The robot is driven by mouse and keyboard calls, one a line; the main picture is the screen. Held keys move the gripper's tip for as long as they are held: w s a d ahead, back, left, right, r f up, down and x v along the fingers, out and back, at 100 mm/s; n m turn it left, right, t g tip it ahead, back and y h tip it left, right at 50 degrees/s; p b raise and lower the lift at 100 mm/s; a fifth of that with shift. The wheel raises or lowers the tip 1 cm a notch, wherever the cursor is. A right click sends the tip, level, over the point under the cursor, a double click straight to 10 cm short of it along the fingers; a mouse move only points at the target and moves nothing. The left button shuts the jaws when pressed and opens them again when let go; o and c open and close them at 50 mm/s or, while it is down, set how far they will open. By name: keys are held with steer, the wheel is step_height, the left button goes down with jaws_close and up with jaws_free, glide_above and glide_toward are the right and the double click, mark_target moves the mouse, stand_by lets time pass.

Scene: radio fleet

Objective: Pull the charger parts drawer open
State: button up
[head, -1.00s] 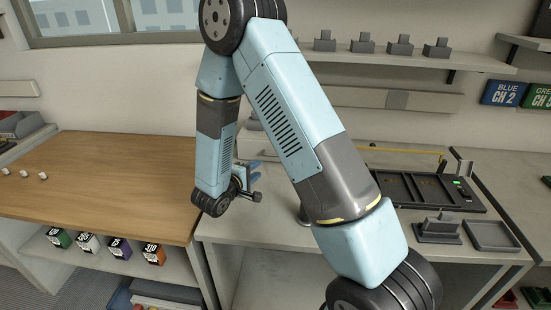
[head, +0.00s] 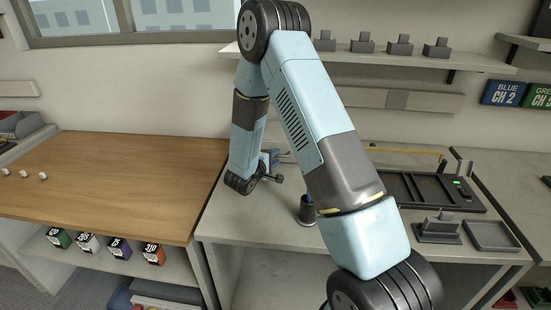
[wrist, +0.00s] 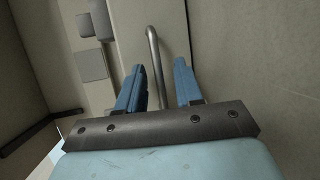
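In the wrist view, a bent grey metal bar handle (wrist: 154,58) stands against a pale drawer front (wrist: 128,22). The two blue fingers of my gripper (wrist: 160,68) are apart, one on each side of the bar, with gaps between bar and fingers. In the head view, my gripper (head: 272,158) is low over the grey bench, pointing toward the back wall. My arm hides most of the drawer unit there, so I cannot tell from it how far the drawer is out.
A dark round stand (head: 307,210) is on the grey bench (head: 255,215), right of my gripper. A black tray (head: 405,187) and a grey tray (head: 491,236) lie further right. A shelf (head: 400,60) hangs above.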

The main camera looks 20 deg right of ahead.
steer(key=shift+w+d, duration=0.1)
steer(key=shift+w, duration=0.05)
jaws_close()
steer(key=shift+f, duration=0.15)
stand_by(1.3)
